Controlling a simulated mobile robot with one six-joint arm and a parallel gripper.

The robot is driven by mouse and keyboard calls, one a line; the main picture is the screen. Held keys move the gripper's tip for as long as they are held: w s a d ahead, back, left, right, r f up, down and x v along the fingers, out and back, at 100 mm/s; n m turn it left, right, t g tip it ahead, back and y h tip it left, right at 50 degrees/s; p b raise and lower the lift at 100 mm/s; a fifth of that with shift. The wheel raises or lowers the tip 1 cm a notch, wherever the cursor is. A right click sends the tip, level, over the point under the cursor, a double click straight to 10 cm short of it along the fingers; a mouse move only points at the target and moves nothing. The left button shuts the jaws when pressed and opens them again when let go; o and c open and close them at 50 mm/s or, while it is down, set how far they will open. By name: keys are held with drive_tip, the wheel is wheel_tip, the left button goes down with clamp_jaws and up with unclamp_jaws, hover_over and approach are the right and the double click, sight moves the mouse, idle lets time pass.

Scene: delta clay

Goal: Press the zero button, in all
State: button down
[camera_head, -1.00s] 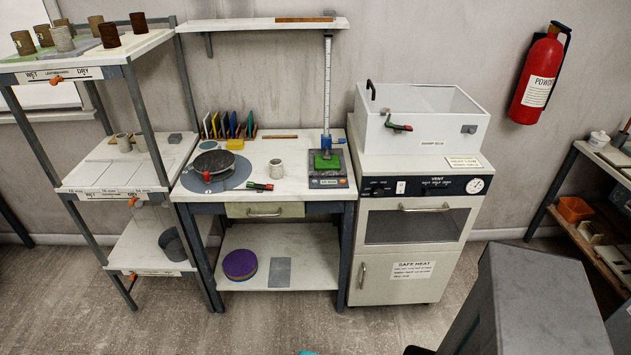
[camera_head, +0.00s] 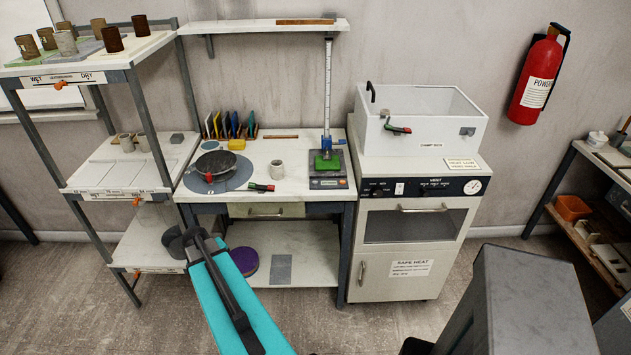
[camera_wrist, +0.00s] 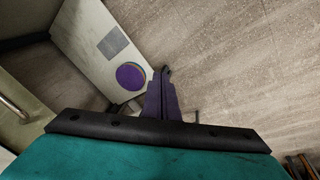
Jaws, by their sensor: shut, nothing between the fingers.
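A dark scale (camera_head: 329,171) stands at the right end of the white worktable, with a green block (camera_head: 327,163) on it and a tall ruled column behind. Its front panel (camera_head: 328,183) faces me with small marks; which of them is the zero button is too small to tell. My gripper (camera_wrist: 165,78) is shut and empty in the wrist view, above the floor beside the table's lower shelf. In the head view my teal arm reaches up from the bottom edge, in front of the lower shelf, well below and left of the scale. The scale is not in the wrist view.
A beige cup (camera_head: 276,169), a red-and-green tool (camera_head: 261,187) and a dark turntable (camera_head: 214,170) are on the worktable (camera_head: 290,152). The oven cabinet (camera_head: 405,245) stands right of it, a shelf rack left. A grey bucket (camera_head: 173,243) is near my arm. Floor in front is free.

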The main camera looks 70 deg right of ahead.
drive_tip(key=s+d+r+m+h, duration=0.1)
drive_tip(key=s+d+r, duration=0.3)
drive_tip(key=d+r, duration=0.3)
drive_tip(key=s+d+r+m+h+p, duration=0.1)
drive_tip(key=s+d+r, duration=0.3)
drive_tip(key=d, duration=0.9)
drive_tip(key=s+d+r+m+h+p, duration=0.1)
drive_tip(key=s+d+r, duration=0.3)
drive_tip(key=d+r, duration=0.6)
drive_tip(key=shift+r+h, duration=0.5)
drive_tip(key=shift+h, duration=0.3)
wheel_tip(320, 180, up, 8)
drive_tip(key=f+m+h, duration=0.1)
drive_tip(key=h, duration=0.1)
hover_over(315, 182)
drive_tip(key=a, duration=0.1)
drive_tip(key=shift+s+a+r+g, duration=0.1)
drive_tip(key=shift+r+g, duration=0.1)
drive_tip(key=shift+g, duration=0.1)
drive_tip(key=shift+f, duration=0.1)
drive_tip(key=shift+f+b, duration=1)
drive_tip(key=shift+f, duration=1.75)
drive_tip(key=shift+f+b, duration=0.95)
drive_tip(key=shift+f, duration=0.6)
drive_tip(key=shift+f, duration=0.1)
